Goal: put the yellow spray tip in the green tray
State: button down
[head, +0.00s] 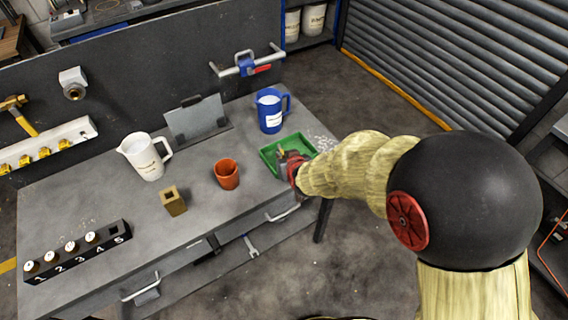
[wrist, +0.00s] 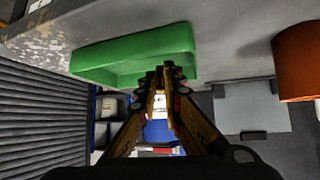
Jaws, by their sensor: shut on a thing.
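The green tray (head: 268,153) lies on the right end of the grey workbench; it also shows in the wrist view (wrist: 130,55). My gripper (head: 287,160) is at the tray, over its near part in the head view. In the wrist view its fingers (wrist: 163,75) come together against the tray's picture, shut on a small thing. A little yellow shows between the fingertips, the yellow spray tip (wrist: 160,79), mostly hidden by the fingers. I cannot tell whether it touches the tray floor.
An orange cup (head: 227,174) and a blue mug (head: 270,112) stand close to the tray. A white pitcher (head: 146,157), a brown block (head: 173,201) and a numbered black rack (head: 78,255) are further left. Several yellow pieces sit on a white wall strip (head: 45,146).

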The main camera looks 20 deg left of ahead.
notch_tip(320, 180, down, 3)
jog(key=shift+r, duration=0.2)
jog(key=shift+s+d, duration=0.1)
jog(key=shift+s, duration=0.05)
